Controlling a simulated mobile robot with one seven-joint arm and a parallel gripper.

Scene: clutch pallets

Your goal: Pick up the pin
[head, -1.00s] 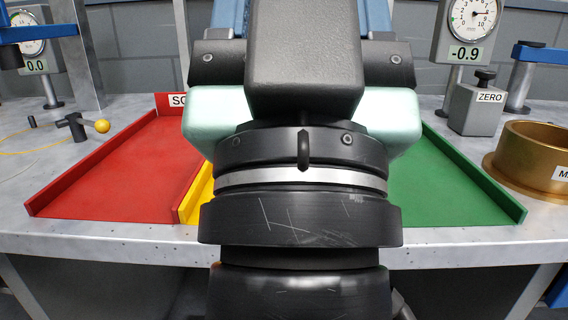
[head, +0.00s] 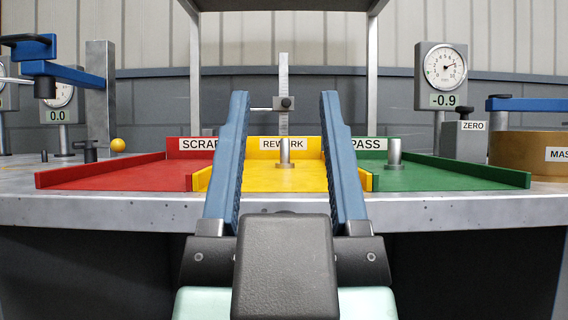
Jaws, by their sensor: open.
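A grey metal pin (head: 285,152) stands upright on a wider foot in the yellow REWORK tray (head: 313,178). A second, similar metal pin (head: 394,155) stands upright in the green PASS tray (head: 450,180), right of my gripper. My gripper (head: 284,100) is open and empty, its two blue fingers spread in front of the trays. In the picture the REWORK pin shows between the fingers, farther back; neither finger visibly touches it. My right finger hides part of the green tray's left side.
The red SCRAP tray (head: 120,176) is at left. A height gauge (head: 284,95) stands behind the yellow tray. A dial gauge reading -0.9 (head: 441,78), a ZERO block (head: 465,138) and a brass ring (head: 520,152) stand at right. A blue clamp arm (head: 70,75) overhangs the left.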

